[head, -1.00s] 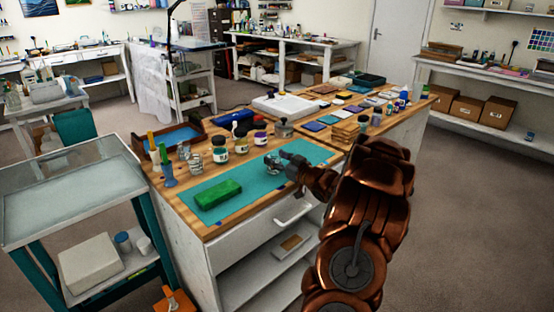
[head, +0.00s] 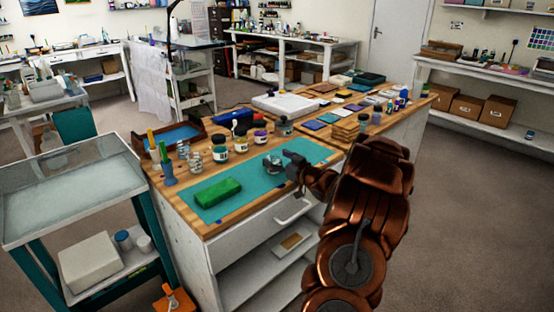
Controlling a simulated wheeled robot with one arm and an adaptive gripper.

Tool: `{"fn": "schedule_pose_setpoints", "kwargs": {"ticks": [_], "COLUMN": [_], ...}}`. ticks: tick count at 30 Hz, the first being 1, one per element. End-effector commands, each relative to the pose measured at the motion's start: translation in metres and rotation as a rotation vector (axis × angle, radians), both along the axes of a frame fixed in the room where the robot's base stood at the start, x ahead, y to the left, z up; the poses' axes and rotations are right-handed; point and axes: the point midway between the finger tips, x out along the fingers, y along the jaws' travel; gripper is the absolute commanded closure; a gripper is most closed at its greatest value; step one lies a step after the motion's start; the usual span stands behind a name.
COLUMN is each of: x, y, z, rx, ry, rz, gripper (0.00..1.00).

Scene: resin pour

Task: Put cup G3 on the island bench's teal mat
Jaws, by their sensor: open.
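A small clear grey cup (head: 272,166) sits on the teal mat (head: 252,184) of the wooden-topped island bench (head: 222,226), towards the mat's right part. No label can be read on it, so I cannot tell from the picture that it is G3. My gripper (head: 286,164) is open, just right of the cup and low over the mat. A narrow gap seems to show between the fingers and the cup. Other clear cups (head: 195,162) stand together on the wood behind the mat.
A green block (head: 218,192) lies on the mat's left part. Several jars (head: 220,150) stand behind the mat, with a metal pot (head: 284,127) farther right. Wooden pieces (head: 345,130) are stacked at the right. The mat between block and cup is clear.

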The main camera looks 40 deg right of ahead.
Motion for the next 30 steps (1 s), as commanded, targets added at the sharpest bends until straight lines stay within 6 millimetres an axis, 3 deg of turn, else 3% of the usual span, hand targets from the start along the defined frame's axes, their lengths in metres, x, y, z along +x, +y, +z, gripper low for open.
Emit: {"fn": "schedule_pose_setpoints", "kwargs": {"ticks": [5,21,30], "x": [-0.009,-0.086,-0.115], "y": [-0.001,0.001,0.002], "z": [0.003,0.002,0.002], "rx": [-0.001,0.000,-0.001], "ry": [-0.001,0.000,0.001], "rz": [-0.003,-0.002,-0.002], "gripper": [0.15,0.15,0.15]}}
